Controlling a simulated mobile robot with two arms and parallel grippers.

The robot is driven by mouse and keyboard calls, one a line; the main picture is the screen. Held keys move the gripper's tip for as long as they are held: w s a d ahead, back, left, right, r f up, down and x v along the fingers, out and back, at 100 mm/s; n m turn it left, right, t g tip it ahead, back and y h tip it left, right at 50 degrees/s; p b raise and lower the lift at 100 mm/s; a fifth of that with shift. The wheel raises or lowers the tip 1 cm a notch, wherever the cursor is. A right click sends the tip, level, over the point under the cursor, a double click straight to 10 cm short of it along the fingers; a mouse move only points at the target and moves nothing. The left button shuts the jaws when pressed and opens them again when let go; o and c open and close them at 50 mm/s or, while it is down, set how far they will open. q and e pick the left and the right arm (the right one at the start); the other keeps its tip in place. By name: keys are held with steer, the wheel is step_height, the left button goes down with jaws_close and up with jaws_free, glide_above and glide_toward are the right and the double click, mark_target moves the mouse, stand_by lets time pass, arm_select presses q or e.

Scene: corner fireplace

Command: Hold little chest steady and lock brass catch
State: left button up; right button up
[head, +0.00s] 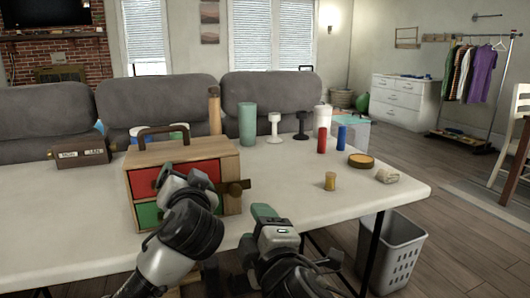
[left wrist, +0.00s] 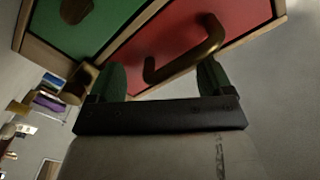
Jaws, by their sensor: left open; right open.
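The little wooden chest (head: 180,152) stands on the white table, with a red drawer (head: 206,170) above a green drawer (head: 148,214) and a dark carrying handle on top. The brass catch (head: 234,187) sticks out at its right front edge. My left gripper (head: 188,180) is at the chest's front and hides part of both drawers. In the left wrist view its green fingers (left wrist: 160,78) are open, with the red drawer's bronze handle (left wrist: 185,65) close ahead; contact cannot be told. My right gripper (head: 264,212) is open and empty, low and right of the catch.
A brown box (head: 80,153) lies left of the chest. The tabletop between chest and cup is clear. A basket (head: 392,255) stands below the table's right edge.

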arm_select(q)
steer(key=o, duration=0.3)
